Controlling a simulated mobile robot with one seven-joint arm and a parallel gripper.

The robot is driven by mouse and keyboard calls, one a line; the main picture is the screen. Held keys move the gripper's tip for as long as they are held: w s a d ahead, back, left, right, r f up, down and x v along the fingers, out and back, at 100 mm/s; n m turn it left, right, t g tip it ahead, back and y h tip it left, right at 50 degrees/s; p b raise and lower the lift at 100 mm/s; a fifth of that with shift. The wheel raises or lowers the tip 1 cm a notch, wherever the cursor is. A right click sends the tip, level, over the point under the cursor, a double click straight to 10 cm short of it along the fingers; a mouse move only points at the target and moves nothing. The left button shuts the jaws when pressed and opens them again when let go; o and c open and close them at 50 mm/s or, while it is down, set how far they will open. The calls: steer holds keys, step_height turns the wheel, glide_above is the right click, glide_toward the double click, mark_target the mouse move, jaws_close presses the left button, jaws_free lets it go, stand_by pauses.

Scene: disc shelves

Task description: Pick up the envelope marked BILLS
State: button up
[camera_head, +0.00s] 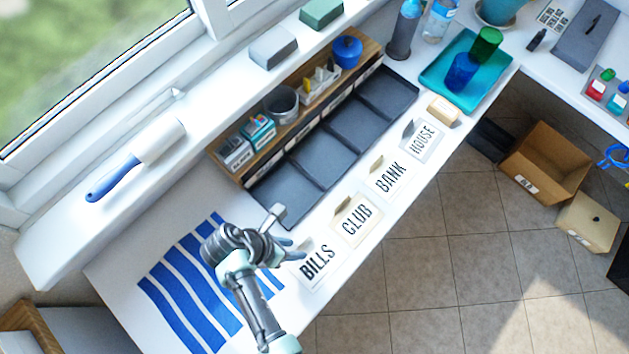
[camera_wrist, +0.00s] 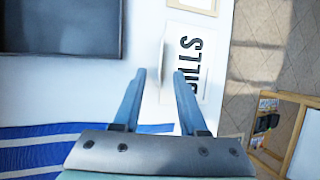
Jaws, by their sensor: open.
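The envelope marked BILLS (camera_head: 326,273) is white with black letters and lies flat on the white desk near its front edge. It also shows in the wrist view (camera_wrist: 200,75), partly hidden by my right finger. A thin pale upright edge, perhaps its tab, stands at its left side, just beyond and between my fingertips. My gripper (camera_wrist: 159,76) is open and empty, with one finger left of that edge and the other over the lettering. In the head view my gripper (camera_head: 287,247) is at the envelope's upper left. I cannot tell whether it touches.
Envelopes marked CLUB (camera_head: 357,220), BANK (camera_head: 387,180) and HOUSE (camera_head: 423,141) lie in a row farther along. A dark compartment tray (camera_head: 285,207) lies behind them. A blue-striped mat (camera_head: 185,290) is left of my arm. Past the desk edge is tiled floor.

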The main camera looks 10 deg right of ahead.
steer(key=shift+d+f, duration=0.1)
steer(key=shift+f, duration=0.1)
jaws_close()
stand_by(0.3)
steer(key=shift+r, duration=0.15)
